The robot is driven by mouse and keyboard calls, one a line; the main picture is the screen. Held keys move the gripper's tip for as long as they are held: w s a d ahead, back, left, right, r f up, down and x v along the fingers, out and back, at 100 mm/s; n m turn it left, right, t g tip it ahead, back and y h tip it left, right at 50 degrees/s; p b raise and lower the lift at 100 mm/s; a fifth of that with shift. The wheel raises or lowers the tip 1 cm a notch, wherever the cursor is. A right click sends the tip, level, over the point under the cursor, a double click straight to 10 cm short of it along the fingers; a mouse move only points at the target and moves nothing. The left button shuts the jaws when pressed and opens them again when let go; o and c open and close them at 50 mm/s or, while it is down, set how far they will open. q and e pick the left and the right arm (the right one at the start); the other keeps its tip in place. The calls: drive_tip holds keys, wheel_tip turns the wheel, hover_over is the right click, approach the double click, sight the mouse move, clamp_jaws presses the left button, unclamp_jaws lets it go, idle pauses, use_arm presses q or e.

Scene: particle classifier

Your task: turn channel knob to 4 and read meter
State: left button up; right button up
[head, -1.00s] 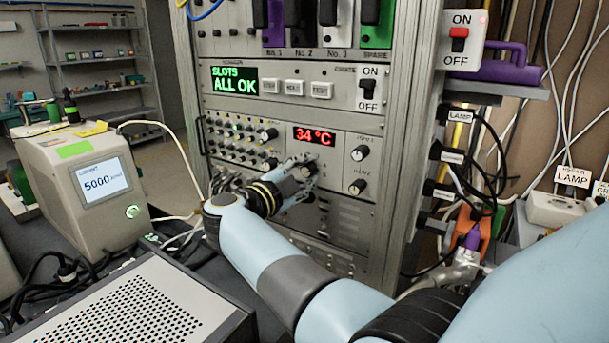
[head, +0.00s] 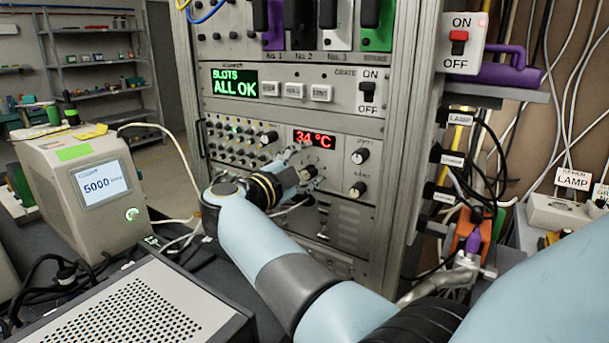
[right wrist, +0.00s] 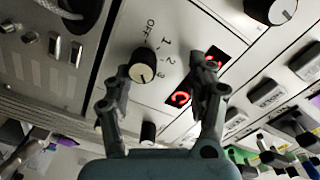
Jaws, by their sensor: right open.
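The channel knob (right wrist: 142,65) is black with a pale face, on the grey front panel. In the right wrist view OFF, 1, 2 and 3 are printed around it; no 4 is readable. Which mark it points at I cannot tell. My right gripper (right wrist: 161,82) is open, with one finger on each side of the knob in the picture and no clear contact. In the head view this gripper (head: 303,165) is at the panel, just below the meter. The red meter (head: 314,139) reads 34 °C; a finger partly covers it in the wrist view. My left gripper is not in view.
Two more knobs (head: 360,155) (head: 357,189) sit right of the meter. A switch row with a green SLOTS ALL OK display (head: 234,83) is above. A beige counter box (head: 85,175) showing 5000 and a perforated case (head: 140,305) stand at left.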

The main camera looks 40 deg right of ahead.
sight(313, 124)
wheel_tip(313, 124, up, 7)
drive_tip(key=shift+w+a+r, duration=0.1)
drive_tip(key=shift+w+a, duration=0.05)
drive_tip(key=shift+r, duration=0.4)
